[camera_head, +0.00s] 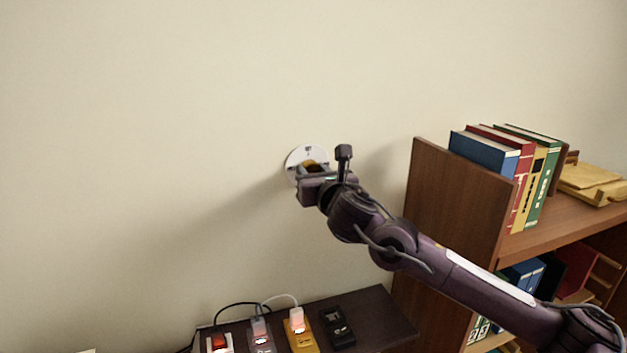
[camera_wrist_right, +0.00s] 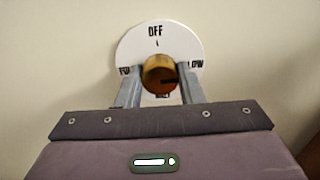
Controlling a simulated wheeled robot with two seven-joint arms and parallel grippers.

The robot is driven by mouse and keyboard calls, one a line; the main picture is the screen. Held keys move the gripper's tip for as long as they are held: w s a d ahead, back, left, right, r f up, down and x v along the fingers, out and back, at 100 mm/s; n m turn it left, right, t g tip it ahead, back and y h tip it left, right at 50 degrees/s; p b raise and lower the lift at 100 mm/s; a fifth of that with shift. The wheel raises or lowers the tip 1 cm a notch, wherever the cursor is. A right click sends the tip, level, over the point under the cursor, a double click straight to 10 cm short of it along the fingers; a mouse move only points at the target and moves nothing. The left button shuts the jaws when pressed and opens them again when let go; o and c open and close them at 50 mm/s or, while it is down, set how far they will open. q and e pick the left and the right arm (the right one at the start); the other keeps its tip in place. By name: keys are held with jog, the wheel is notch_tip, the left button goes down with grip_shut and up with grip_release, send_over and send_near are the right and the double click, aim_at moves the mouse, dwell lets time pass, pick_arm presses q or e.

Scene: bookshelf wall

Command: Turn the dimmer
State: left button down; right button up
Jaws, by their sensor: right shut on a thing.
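The dimmer has a round white plate (camera_head: 304,154) on the wall, partly hidden behind my right gripper (camera_head: 310,167) in the head view. In the right wrist view the plate (camera_wrist_right: 183,42) reads OFF at the top, LOW at the right and a partly covered label at the left. A brass-coloured knob (camera_wrist_right: 158,72) sits at its centre, with a dark mark toward its right side. My right gripper (camera_wrist_right: 158,82) has one finger on each side of the knob and is shut on it. The knob (camera_head: 309,163) also shows a little in the head view. My left gripper is not in view.
A dark low cabinet (camera_head: 378,309) below holds several small switch-like devices with cables. A brown bookshelf (camera_head: 440,200) with books (camera_head: 483,149) and a yellow tray-like item (camera_head: 592,182) stands at the right, behind my right arm. The wall left of the dimmer is clear.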

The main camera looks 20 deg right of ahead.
jog(key=shift+f, duration=0.15)
dwell(0.3)
jog(key=o, duration=1)
jog(key=shift+c, duration=0.2)
jog(key=s+b, duration=0.1)
jog(key=s, duration=0.6)
jog(key=shift+s+d+b, duration=0.15)
jog(key=shift+s+b, duration=0.25)
